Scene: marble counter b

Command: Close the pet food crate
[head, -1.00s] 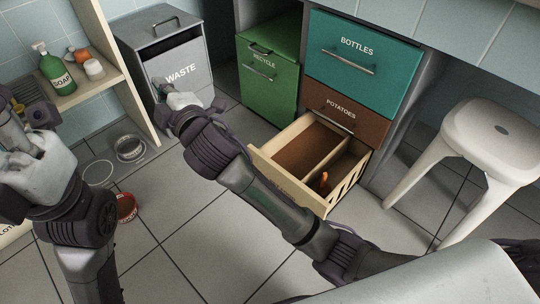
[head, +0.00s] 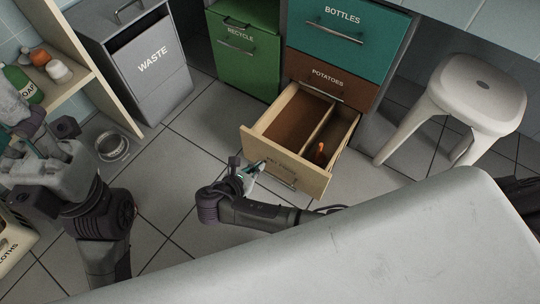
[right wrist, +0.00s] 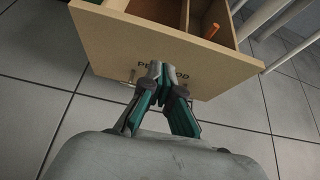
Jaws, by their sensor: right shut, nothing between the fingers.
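The pet food crate (head: 300,172) is a pale wooden drawer pulled out below the potatoes drawer, with a divider and an orange item (head: 321,148) inside. Its lettered front and handle (head: 283,181) face me. My right gripper (head: 258,165) is shut and empty, with its tips right at the crate's front. In the right wrist view, the shut fingertips (right wrist: 158,68) overlap the lettering on the crate's front (right wrist: 115,40), near the handle; I cannot tell whether they touch. My left gripper (head: 50,130) is at the left, its fingers unclear.
The brown potatoes drawer (head: 330,82) and teal bottles drawer (head: 345,35) above are shut. The green recycle bin (head: 240,60) and grey waste bin (head: 145,75) stand left. A white stool (head: 470,95) is right of the crate. A metal bowl (head: 113,147) lies on the floor.

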